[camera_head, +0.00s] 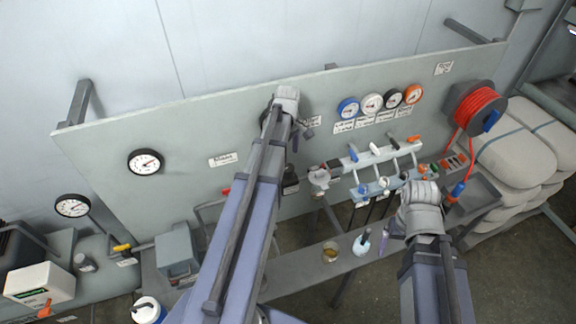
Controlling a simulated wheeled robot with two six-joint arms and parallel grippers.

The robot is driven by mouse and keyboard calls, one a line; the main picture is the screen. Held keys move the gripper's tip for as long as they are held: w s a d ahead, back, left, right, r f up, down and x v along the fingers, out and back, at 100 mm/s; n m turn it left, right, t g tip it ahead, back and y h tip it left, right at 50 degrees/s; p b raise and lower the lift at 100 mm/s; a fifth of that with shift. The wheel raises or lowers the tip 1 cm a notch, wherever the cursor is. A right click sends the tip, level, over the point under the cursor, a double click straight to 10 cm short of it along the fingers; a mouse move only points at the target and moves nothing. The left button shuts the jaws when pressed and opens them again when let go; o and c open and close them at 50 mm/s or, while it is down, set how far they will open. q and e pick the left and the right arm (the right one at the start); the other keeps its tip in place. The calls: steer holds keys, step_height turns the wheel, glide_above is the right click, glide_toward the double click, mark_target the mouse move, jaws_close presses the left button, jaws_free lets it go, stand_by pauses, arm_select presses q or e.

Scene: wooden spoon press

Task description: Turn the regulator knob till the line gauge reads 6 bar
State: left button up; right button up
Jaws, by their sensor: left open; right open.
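A black-rimmed gauge (145,161) hangs on the left of the grey panel. I cannot read the labels or tell which is the line gauge. My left gripper (287,98) is open, up against the panel in view, and hides most of a dark round thing behind it. A dark fitting (291,181) shows beside my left arm; I cannot tell whether it is the regulator knob. My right gripper (421,194) is open, below the valve manifold.
The manifold (384,154) carries several small coloured levers. A red hose reel (481,108) hangs at right, beside stacked sacks (515,155). Another gauge (73,206) and a white box (40,284) stand at far left.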

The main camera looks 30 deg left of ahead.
mark_target(288, 167)
arm_select(q)
steer(key=shift+f+b, duration=3.9)
steer(key=shift+f, duration=0.05)
steer(key=c, duration=1.4)
